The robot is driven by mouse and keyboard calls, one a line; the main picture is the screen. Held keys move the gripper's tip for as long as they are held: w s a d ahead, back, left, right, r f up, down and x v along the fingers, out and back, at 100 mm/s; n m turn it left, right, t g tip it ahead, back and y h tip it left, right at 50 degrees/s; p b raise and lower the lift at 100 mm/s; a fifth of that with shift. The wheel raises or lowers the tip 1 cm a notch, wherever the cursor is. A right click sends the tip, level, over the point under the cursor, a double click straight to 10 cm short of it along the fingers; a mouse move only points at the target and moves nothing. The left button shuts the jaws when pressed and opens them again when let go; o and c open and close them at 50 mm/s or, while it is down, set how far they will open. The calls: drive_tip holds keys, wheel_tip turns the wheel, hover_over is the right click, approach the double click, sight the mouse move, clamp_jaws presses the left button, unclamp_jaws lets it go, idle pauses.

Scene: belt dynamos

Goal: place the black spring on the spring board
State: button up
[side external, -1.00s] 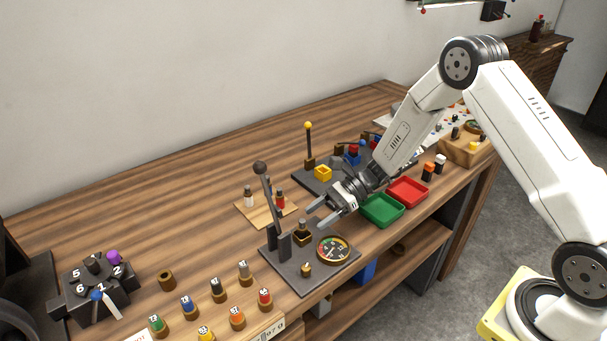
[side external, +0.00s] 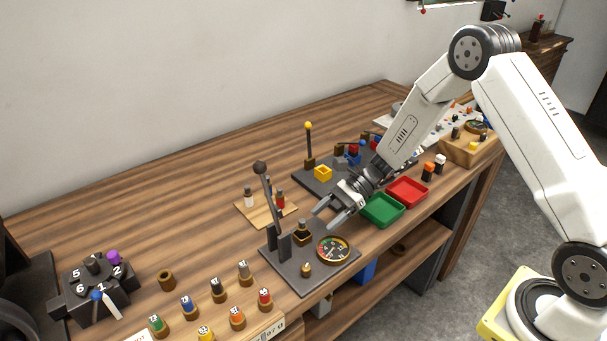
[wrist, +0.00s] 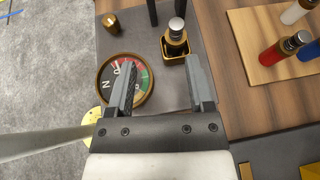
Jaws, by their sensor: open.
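The black spring (wrist: 176,30), a dark cylinder with a silver cap, stands in a square brass-coloured socket (wrist: 175,52) on the dark gauge plate. The socket also shows in the side view (side external: 302,239), close to my fingertips. The spring board (side external: 253,211) is a light wooden board behind the gauge plate; in the wrist view (wrist: 258,62) it lies at the upper right. It bears a white, a red and a blue spring. My gripper (side external: 325,218) is open and empty. In the wrist view its fingers (wrist: 160,82) are apart, nearer the camera than the black spring.
A dial gauge (side external: 333,249) and a tall black lever (side external: 267,190) are on the same plate. A green tray (side external: 383,211) and a red tray (side external: 407,191) lie to the right. Several coloured numbered pegs stand at the front left. The wood behind the spring board is clear.

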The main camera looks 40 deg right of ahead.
drive_tip(key=s+d+r+n+h, duration=0.2)
drive_tip(key=s+r+n+h, duration=0.2)
drive_tip(key=n, duration=0.5)
drive_tip(key=s+d+r+n+t+h, duration=0.1)
drive_tip(key=s+d+r+n+h, duration=0.2)
drive_tip(key=s+n+h, duration=0.5)
drive_tip(key=shift+s+d+r+n+h, duration=0.35)
drive_tip(key=shift+s+n, duration=0.65)
drive_tip(key=shift+s, duration=0.7)
drive_tip(key=shift+o, duration=0.5)
drive_tip(key=shift+w, duration=0.1)
